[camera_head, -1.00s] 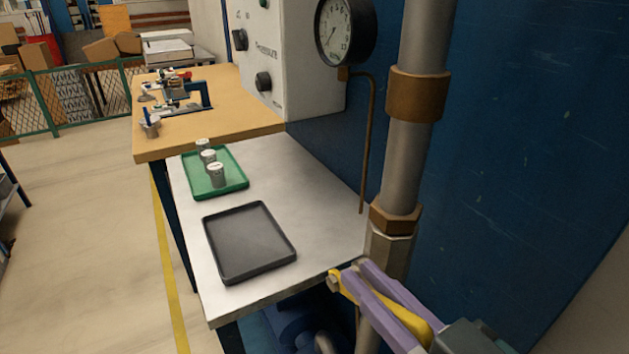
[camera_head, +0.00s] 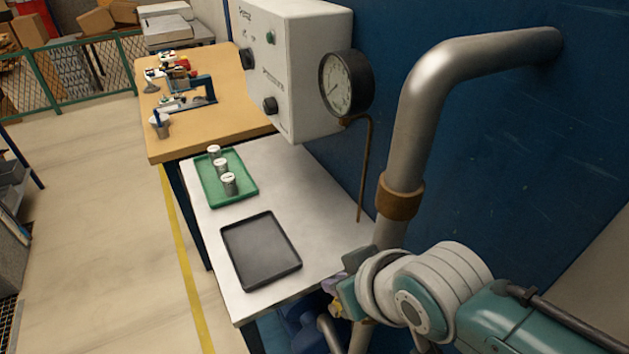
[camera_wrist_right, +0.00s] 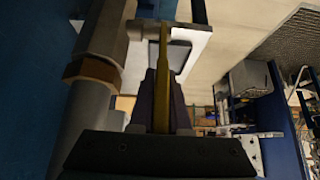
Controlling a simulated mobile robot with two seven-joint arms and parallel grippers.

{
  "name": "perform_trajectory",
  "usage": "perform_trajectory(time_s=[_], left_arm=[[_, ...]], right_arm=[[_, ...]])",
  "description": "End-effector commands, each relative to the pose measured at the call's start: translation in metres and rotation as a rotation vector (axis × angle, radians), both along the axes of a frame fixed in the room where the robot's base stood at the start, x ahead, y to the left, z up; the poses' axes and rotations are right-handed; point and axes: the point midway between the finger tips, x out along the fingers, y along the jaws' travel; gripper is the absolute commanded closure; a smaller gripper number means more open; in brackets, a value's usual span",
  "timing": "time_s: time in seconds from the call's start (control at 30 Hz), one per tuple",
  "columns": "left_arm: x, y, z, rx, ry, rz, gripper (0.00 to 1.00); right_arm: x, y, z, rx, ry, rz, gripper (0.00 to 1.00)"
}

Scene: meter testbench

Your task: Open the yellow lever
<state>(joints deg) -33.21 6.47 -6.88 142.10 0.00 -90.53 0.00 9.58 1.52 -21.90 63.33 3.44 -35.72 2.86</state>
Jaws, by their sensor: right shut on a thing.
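The yellow lever (camera_wrist_right: 164,55) shows in the right wrist view, running up the picture between my two purple fingers beside the grey pipe (camera_wrist_right: 83,120) with its brass-coloured nut. My right gripper (camera_wrist_right: 163,80) is shut on the lever. In the head view my right gripper (camera_head: 335,306) is low at the lower right, beside the vertical pipe (camera_head: 390,234). My wrist and arm cover most of its fingers there, and the lever cannot be made out. My left gripper is not in view.
A white table (camera_head: 285,165) carries a black tray (camera_head: 262,252) and a green tray (camera_head: 206,190) with metal cups. A white control box (camera_head: 300,60) with a round gauge (camera_head: 346,84) is on the blue wall (camera_head: 520,150). A wooden bench (camera_head: 225,115) stands behind.

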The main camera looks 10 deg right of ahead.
Motion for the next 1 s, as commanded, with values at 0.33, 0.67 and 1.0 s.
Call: perform_trajectory(time_s=[0.33,0.67,1.0], left_arm=[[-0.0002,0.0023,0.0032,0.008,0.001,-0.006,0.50],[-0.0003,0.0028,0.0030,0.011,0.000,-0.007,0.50],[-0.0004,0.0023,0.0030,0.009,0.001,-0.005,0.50]], right_arm=[[0.0075,0.0027,-0.0011,-0.033,0.104,-0.001,1.00],[0.0077,0.0026,-0.0024,-0.037,0.116,-0.001,1.00],[0.0078,0.0024,-0.0024,-0.037,0.115,-0.001,0.64]])
